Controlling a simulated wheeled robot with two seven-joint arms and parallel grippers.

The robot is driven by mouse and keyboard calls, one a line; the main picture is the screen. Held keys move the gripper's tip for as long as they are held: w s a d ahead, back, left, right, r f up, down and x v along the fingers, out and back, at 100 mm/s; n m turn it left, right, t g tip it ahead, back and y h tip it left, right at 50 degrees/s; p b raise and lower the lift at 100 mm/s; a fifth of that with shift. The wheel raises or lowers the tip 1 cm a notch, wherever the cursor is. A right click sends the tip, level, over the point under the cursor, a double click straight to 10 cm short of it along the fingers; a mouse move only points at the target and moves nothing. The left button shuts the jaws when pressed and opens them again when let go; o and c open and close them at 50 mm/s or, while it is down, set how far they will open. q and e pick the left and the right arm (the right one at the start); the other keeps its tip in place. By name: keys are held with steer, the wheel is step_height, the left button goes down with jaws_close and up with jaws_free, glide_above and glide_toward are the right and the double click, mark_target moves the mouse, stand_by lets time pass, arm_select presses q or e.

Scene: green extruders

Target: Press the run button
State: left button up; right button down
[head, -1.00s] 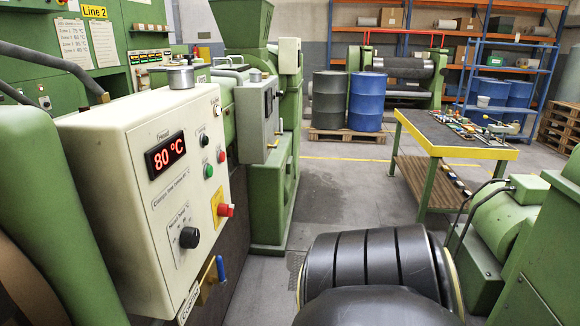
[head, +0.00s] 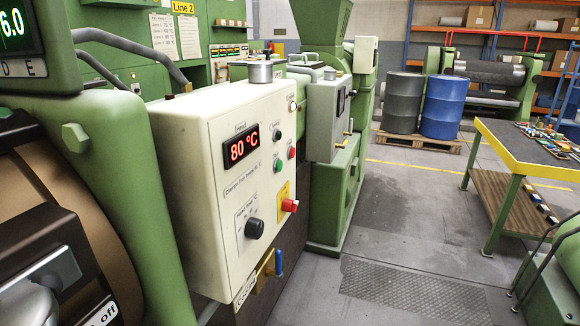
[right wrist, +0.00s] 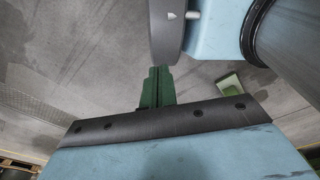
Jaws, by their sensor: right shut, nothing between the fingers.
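A cream control box (head: 215,190) stands at centre left in the head view, with a red "80 °C" display (head: 241,147). Its right-hand face carries a green button (head: 278,166), a red button (head: 292,154), a red mushroom button (head: 290,205) on a yellow plate and a black knob (head: 255,229). The small labels are too blurred to show which is the run button. My right gripper (right wrist: 157,73) shows in the right wrist view, its dark green fingers together and empty above grey floor. It is not in the head view. My left gripper is in neither view.
Green machinery (head: 110,165) flanks the box on the left. A grey box (head: 325,115) stands behind it. A blue lever (head: 278,263) sticks out below. A yellow-edged table (head: 510,150) is at the right, drums (head: 444,107) farther back. Grey floor (head: 400,220) lies open between.

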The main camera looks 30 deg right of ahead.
steer(key=w+d+r+n+t+p, duration=0.1)
steer(key=w+d+r+t+p, duration=0.2)
steer(key=w+r, duration=0.75)
steer(key=w+d+r+n+t+h+p, duration=0.1)
steer(key=w+d+r+t+p, duration=0.15)
steer(key=w+r, duration=0.8)
steer(key=w+d+r+t+p, duration=0.25)
steer(key=w+r, duration=0.35)
steer(key=w, duration=0.8)
steer(key=w+d+r+n+t+p, duration=0.1)
steer(key=w+r+t+p, duration=0.1)
steer(key=r, duration=1.2)
steer(key=w+d+r+n+t+p, duration=0.2)
steer(key=w+r+t, duration=0.2)
steer(key=r, duration=1)
steer(key=w+d+r+n+t+p, duration=0.1)
steer(key=w+r, duration=0.5)
steer(key=r, duration=0.9)
steer(key=t+p, duration=0.1)
steer(key=t, duration=0.1)
steer(key=shift+d+t+h, duration=0.3)
steer(key=shift+d+h, duration=0.05)
steer(key=shift+h, duration=0.05)
steer(key=shift+f, duration=0.1)
